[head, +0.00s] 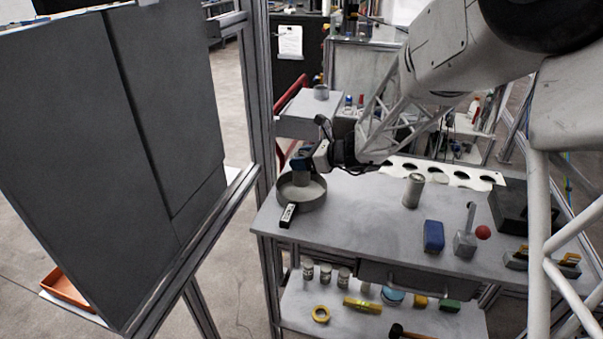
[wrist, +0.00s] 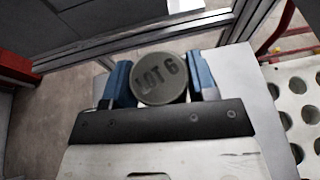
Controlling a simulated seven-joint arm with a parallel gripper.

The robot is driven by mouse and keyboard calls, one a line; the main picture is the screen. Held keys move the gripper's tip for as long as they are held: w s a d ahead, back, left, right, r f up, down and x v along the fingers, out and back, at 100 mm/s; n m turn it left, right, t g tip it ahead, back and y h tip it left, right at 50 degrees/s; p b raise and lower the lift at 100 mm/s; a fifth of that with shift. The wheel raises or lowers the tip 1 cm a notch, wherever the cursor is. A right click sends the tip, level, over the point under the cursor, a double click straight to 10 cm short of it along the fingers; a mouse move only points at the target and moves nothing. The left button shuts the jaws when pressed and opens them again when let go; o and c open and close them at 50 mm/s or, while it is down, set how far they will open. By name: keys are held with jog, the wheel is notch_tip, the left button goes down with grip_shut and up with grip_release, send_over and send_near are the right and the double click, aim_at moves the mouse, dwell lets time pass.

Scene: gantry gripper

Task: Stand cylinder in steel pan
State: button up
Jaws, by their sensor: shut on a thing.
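The steel pan (head: 314,203) is a round grey pan with a black handle, on the left end of the table. My gripper (head: 303,162) is over the pan, its blue fingers pointing down. In the wrist view my gripper (wrist: 161,82) is shut on a grey cylinder (wrist: 161,80), whose round end reads "LOT 6". In the head view the held cylinder (head: 301,180) shows below the fingers, within the pan's outline. I cannot tell whether its lower end touches the pan floor. The pan does not show clearly in the wrist view.
On the table (head: 350,230) stand a metal can (head: 413,190), a blue block (head: 433,236), a metal block with a red ball (head: 466,243) and a dark bin (head: 510,206). A perforated white plate (head: 440,173) lies behind. Frame posts stand left of the table. The table's middle is clear.

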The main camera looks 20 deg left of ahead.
jog(key=shift+f, duration=0.2)
jog(key=shift+f, duration=1.9)
jog(key=shift+f, duration=0.1)
jog(key=o, duration=1.2)
jog(key=shift+f, duration=0.1)
jog(key=shift+r, duration=0.2)
jog(key=v, duration=1.2)
jog(key=shift+d+r, duration=0.1)
